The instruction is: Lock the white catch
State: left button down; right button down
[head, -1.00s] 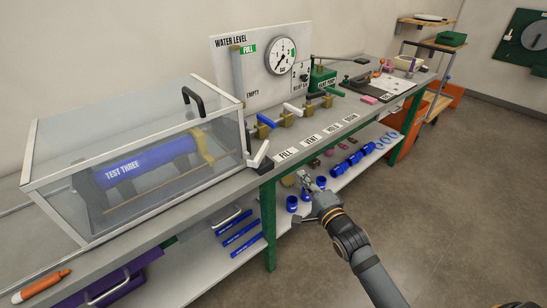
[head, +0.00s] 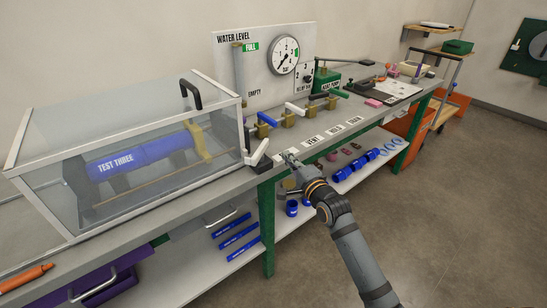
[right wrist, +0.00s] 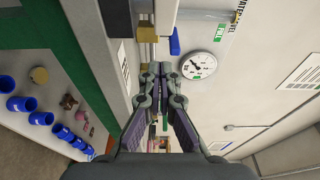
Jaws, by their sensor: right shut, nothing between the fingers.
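The white catch (head: 258,151) is a small white lever on a dark base. It sits at the front right corner of the clear test box (head: 60,207) and its lever slants up to the right. The box's lid looks closed, with a black handle (head: 191,91) on top. My right gripper (head: 286,157) is just right of the catch at the bench's front edge, apart from it in the picture. In the right wrist view its fingers (right wrist: 160,70) are together and empty. I cannot make out the catch there for certain. My left gripper is out of view.
A blue pipe (head: 140,158) marked TEST THREE lies inside the box. Several valve levers, including a blue one (head: 267,118), stand behind labels on the bench. A pressure gauge (head: 284,55) is on the back panel. Blue fittings (head: 342,173) lie on the lower shelf (head: 160,285).

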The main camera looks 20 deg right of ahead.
aim_at(267, 146)
jog(key=w+a, duration=0.1)
jog(key=w, duration=0.1)
jog(key=w+a, duration=0.2)
jog(key=shift+w+a, duration=0.2)
jog(key=shift+a, duration=0.05)
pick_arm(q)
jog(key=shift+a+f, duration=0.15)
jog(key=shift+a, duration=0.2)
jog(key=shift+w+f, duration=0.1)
